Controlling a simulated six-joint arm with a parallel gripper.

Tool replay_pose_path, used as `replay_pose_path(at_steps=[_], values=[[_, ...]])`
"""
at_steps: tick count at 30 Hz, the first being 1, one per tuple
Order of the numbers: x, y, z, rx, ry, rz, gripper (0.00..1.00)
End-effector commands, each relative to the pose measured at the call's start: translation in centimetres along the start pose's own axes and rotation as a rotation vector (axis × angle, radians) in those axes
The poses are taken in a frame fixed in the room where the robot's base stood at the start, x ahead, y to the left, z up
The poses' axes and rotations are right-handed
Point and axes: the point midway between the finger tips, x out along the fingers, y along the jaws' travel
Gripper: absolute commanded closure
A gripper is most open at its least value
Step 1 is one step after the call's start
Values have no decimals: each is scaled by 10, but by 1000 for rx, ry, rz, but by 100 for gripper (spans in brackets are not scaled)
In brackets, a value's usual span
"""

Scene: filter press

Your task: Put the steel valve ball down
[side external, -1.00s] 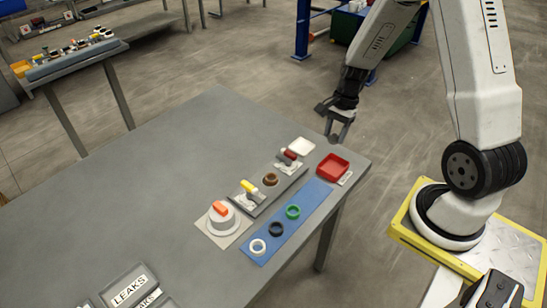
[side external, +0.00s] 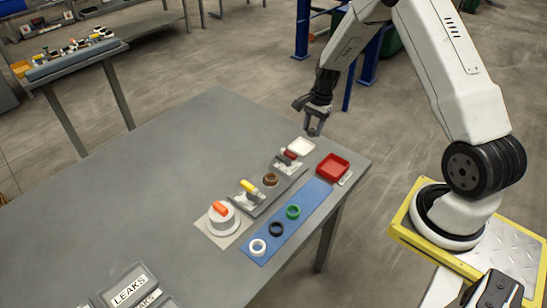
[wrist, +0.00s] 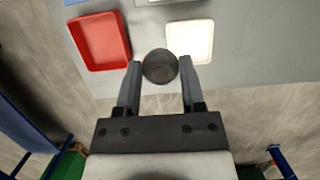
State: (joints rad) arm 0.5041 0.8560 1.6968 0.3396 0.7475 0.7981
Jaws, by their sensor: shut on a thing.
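The steel valve ball (wrist: 160,66) is a dark grey round thing between my two fingertips in the wrist view. My gripper (side external: 314,131) is shut on it and holds it near the far right edge of the grey table. In the wrist view my gripper (wrist: 160,74) has a finger on each side of the ball. The white tray (wrist: 190,41) lies to the right of the ball there, and the red tray (wrist: 101,41) to the left. In the side view the white tray (side external: 301,147) is just below my gripper. How high the ball is held is hard to tell.
The red tray (side external: 332,168) is at the table's right corner. A blue mat (side external: 277,237) carries white, black and green rings. A grey fixture (side external: 262,203) with yellow and red handles stands beside it. The left of the table (side external: 150,190) is mostly clear.

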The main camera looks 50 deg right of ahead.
Motion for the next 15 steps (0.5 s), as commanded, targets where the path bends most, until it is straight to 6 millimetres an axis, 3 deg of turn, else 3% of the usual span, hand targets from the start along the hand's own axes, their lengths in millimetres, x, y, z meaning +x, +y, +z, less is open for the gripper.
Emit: replay_pose_path(at_steps=[15], values=[[41, -35, -23, 0, -2, 2, 100]])
